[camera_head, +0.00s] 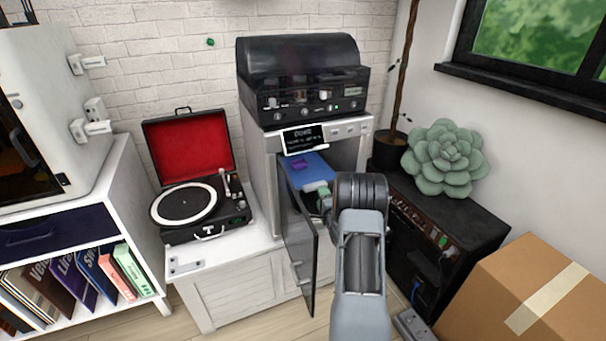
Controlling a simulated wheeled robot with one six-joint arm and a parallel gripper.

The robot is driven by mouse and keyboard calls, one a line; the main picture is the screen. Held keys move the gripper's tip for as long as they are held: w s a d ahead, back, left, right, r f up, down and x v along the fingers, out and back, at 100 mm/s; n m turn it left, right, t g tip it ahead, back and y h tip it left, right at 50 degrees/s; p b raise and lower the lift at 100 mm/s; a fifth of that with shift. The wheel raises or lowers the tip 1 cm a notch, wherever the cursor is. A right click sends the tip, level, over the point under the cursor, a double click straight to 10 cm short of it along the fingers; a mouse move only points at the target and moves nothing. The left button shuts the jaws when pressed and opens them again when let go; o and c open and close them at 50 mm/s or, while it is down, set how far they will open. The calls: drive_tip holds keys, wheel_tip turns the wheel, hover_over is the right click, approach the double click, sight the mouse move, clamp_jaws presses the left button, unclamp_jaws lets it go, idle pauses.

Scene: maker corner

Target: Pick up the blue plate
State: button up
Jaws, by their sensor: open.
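The blue plate (316,170) lies flat inside the open white and grey machine (261,165) in the middle of the view. A small purple piece (299,164) sits on top of it near its left side. My gripper (325,197) is open at the front edge of the plate, at the machine's opening. My own arm partly hides the gripper, and its fingertips are hard to make out. I cannot tell whether they touch the plate. The right part of the machine's inside is hidden behind my arm.
The machine's dark door (299,245) stands open to the left of my arm. A record player (190,205) with a red-lined lid is at its left. A black amplifier (450,235) with a succulent (445,158) and a cardboard box (530,290) are at right.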

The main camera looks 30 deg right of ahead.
sight(318, 186)
drive_tip(key=shift+r+b+x, duration=0.15)
drive_tip(key=shift+b+x, duration=0.1)
drive_tip(key=shift+x, duration=1.15)
drive_tip(key=shift+r+b+x, duration=0.1)
drive_tip(key=shift+b+x, duration=0.1)
drive_tip(key=shift+x, duration=1.2)
drive_tip(key=shift+d, duration=0.1)
drive_tip(key=shift+c, duration=0.5)
clamp_jaws()
